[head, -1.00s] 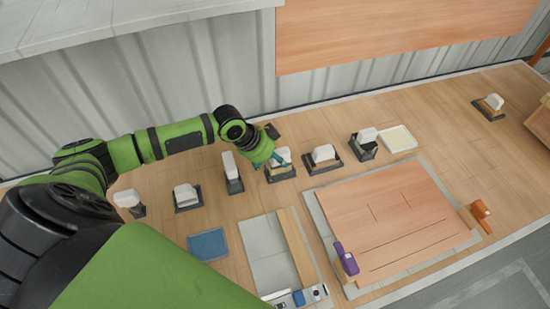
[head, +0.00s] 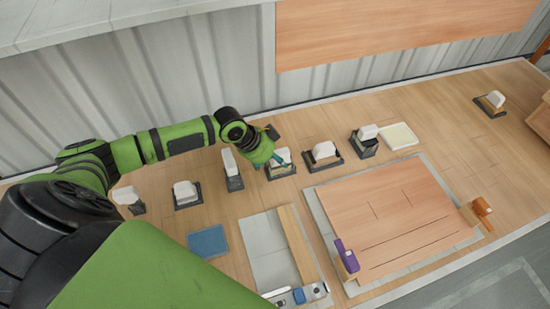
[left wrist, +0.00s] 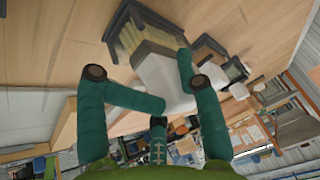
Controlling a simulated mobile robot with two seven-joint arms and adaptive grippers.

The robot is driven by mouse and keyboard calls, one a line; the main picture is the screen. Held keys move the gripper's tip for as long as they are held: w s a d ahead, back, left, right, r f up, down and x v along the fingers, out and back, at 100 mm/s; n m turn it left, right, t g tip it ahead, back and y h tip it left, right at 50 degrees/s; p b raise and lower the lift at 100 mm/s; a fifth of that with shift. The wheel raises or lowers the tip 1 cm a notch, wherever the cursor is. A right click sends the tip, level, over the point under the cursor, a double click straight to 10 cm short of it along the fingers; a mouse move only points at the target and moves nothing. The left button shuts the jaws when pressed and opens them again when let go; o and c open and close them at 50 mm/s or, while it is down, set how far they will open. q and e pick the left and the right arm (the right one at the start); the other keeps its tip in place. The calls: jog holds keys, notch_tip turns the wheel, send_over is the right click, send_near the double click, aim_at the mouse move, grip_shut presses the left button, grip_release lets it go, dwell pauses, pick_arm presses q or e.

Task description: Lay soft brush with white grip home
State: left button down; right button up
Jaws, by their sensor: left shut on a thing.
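My left gripper (head: 273,161) is at the back of the table, low over one of the dark holders (head: 281,174) in the row. Its teal fingers are shut on the white grip of a brush (head: 283,155). In the left wrist view the white grip (left wrist: 158,82) sits between the fingers (left wrist: 150,88). Its tan bristle part (left wrist: 138,42) is at the dark holder (left wrist: 118,22). I cannot tell whether the brush rests fully in the holder or is slightly raised. My right gripper is not in view.
Other white-gripped brushes stand in dark holders on both sides, such as a tall one (head: 229,161) on the left and a wide one (head: 324,151) on the right. A cream tray (head: 399,137), a blue mat (head: 208,242) and a large wooden board (head: 395,220) lie nearby.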

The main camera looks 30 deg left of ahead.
pick_arm(q)
jog(key=shift+c, duration=2.1)
grip_release()
jog(key=v, duration=1.2)
